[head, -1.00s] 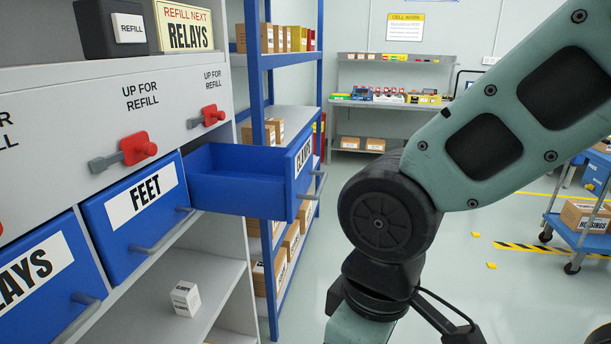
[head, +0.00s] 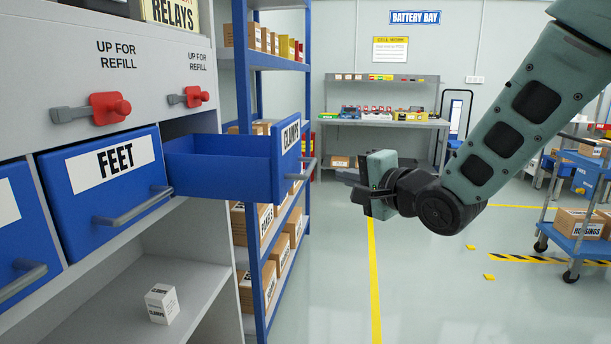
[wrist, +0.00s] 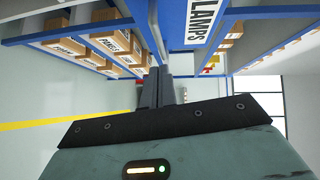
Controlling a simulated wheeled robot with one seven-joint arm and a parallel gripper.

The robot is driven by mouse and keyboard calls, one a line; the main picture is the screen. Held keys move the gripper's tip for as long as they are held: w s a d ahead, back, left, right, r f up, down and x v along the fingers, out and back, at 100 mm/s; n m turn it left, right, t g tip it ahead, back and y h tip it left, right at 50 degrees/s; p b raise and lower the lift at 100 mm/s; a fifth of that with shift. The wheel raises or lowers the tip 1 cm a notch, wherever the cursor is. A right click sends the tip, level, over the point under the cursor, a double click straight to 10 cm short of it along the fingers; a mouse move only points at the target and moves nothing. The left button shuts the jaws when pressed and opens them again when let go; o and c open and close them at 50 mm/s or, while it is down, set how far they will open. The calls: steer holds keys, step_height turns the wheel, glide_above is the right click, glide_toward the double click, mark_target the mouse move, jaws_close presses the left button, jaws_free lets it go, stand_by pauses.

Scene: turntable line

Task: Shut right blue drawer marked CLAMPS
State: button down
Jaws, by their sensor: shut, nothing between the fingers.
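The blue CLAMPS drawer (head: 230,170) stands pulled out at the right end of the cabinet, and its inside looks empty. Its front panel (head: 287,150) carries a white label and a grey bar handle (head: 303,170). My gripper (head: 350,183) is to the right of the drawer front, apart from the handle, with its fingers pointing left toward it. In the wrist view the two dark fingers (wrist: 154,88) are together with nothing between them. The drawer front with part of its label (wrist: 200,22) shows just beyond them; the handle is not clear there.
The blue FEET drawer (head: 105,185) beside it is shut. Red latches (head: 108,107) sit above the drawers. A small white box (head: 162,303) lies on the lower shelf. A blue rack (head: 262,300) with cartons stands behind the drawer. A blue cart (head: 585,235) is at the right. The floor between is clear.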

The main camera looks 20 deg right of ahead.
steer(key=d+r+m+t, duration=0.1)
steer(key=d, duration=0.1)
steer(key=p, duration=0.3)
glide_toward(295, 153)
steer(key=w+d, duration=0.2)
steer(key=w, duration=0.2)
steer(key=shift+w+a+f, duration=0.1)
steer(key=shift+w+a, duration=0.2)
steer(key=shift+a, duration=0.25)
steer(key=shift+w+a, duration=0.35)
steer(key=shift+a, duration=0.25)
steer(key=shift+w+a, duration=0.3)
steer(key=shift+a, duration=0.15)
steer(key=w+a+b, duration=0.1)
steer(key=w+a, duration=0.2)
steer(key=a, duration=0.3)
steer(key=w+a+b, duration=0.1)
steer(key=w+a, duration=0.3)
steer(key=a, duration=0.3)
steer(key=w+a, duration=0.4)
steer(key=a, duration=0.3)
steer(key=shift+w+b, duration=0.2)
steer(key=shift+b, duration=0.2)
steer(key=shift+w+a, duration=0.1)
steer(key=shift+a, duration=0.3)
